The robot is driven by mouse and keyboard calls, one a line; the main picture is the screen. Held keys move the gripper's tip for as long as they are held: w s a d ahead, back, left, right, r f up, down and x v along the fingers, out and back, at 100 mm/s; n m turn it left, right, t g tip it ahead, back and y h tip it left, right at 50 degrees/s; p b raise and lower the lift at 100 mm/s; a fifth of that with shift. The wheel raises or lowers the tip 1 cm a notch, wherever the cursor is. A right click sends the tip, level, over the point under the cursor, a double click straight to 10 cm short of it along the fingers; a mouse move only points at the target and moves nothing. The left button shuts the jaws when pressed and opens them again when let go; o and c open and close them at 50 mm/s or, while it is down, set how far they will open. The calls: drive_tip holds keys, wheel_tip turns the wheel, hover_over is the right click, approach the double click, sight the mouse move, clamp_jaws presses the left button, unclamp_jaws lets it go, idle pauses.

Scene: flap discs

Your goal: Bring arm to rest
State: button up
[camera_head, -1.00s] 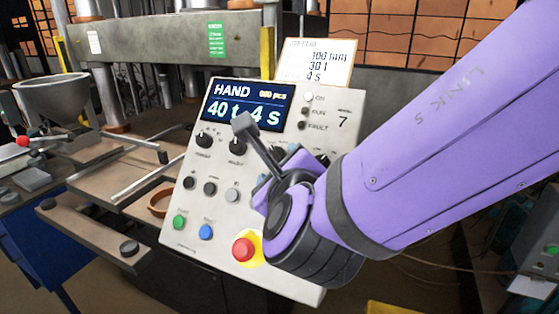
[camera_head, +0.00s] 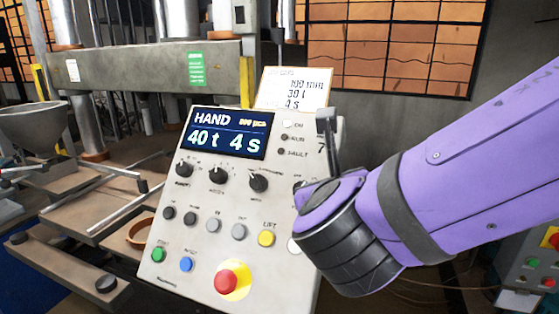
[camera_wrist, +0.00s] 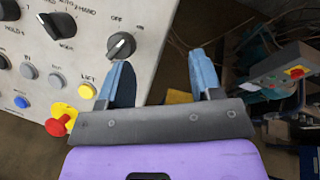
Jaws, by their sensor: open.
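My purple arm (camera_head: 450,185) reaches in from the right in the head view, its wrist in front of the right edge of the control panel (camera_head: 190,245). My gripper (camera_wrist: 163,73) is open and empty in the wrist view, its two blue fingers wide apart. The near finger appears just over the panel's lower right knob (camera_wrist: 120,45); I cannot tell whether they touch. In the head view one dark finger stands up by the panel's right side; the other is hidden. The panel's screen (camera_head: 228,133) reads HAND, 40 t, 4 s.
The panel carries a red stop button (camera_head: 228,282) on yellow, a yellow button (camera_head: 266,238) and several knobs. A card (camera_head: 294,88) stands behind its top. A press with a metal bowl (camera_head: 35,125) is at left. Another control box (camera_head: 535,265) is at far right.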

drive_tip(key=s+d+m+g+h, duration=0.2)
drive_tip(key=d+m+g+h, duration=0.3)
drive_tip(key=d+m, duration=1.2)
drive_tip(key=s+d+r+m+g+y, duration=0.2)
drive_tip(key=s+d+m+y, duration=0.4)
drive_tip(key=m, duration=1.6)
drive_tip(key=shift+s+g+y, duration=0.4)
drive_tip(key=shift+s+g, duration=0.5)
